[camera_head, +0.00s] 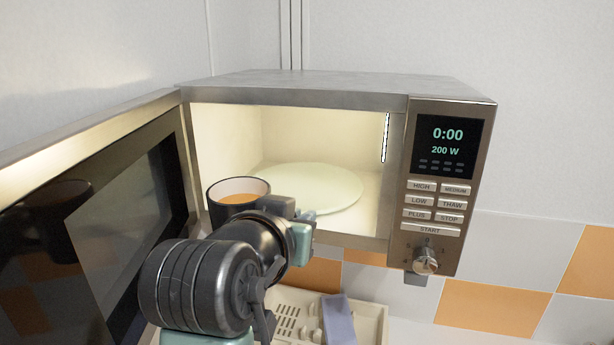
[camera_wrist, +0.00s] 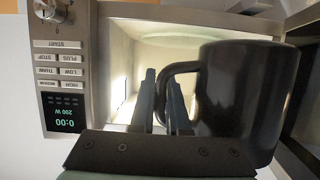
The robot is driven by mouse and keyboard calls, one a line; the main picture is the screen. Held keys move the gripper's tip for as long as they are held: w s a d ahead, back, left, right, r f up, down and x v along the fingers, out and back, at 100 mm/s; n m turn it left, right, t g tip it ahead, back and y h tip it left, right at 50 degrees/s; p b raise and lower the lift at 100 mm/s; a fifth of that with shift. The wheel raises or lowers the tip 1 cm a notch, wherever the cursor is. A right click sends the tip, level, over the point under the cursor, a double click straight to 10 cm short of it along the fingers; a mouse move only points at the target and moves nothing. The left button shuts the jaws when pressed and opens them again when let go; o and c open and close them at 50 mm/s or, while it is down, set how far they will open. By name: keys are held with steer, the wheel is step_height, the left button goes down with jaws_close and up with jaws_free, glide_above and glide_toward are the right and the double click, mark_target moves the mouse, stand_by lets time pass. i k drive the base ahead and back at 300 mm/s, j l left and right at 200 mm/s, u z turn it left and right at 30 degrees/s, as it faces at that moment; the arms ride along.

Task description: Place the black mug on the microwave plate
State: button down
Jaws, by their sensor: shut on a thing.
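The black mug (camera_head: 237,196) holds an orange-brown drink and is upright at the front left of the microwave opening. My gripper (camera_wrist: 162,100) is shut on the mug's handle in the wrist view, with the mug body (camera_wrist: 240,100) to the right of the fingers. In the head view my wrist covers the mug's lower part and the fingers. The microwave plate (camera_head: 318,187) is a pale round disc inside the lit microwave (camera_head: 305,88), behind and to the right of the mug. Nothing rests on the visible part of the plate.
The microwave door (camera_head: 92,200) stands wide open on the left, close to my arm and the mug. The control panel (camera_head: 437,180) with a knob is on the right. A cream rack (camera_head: 290,310) with a blue-grey item (camera_head: 338,320) lies below.

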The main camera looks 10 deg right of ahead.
mark_target(312, 185)
steer(key=i+l, duration=0.35)
steer(key=i, duration=0.2)
steer(key=i+l, duration=0.4)
steer(key=i, duration=0.2)
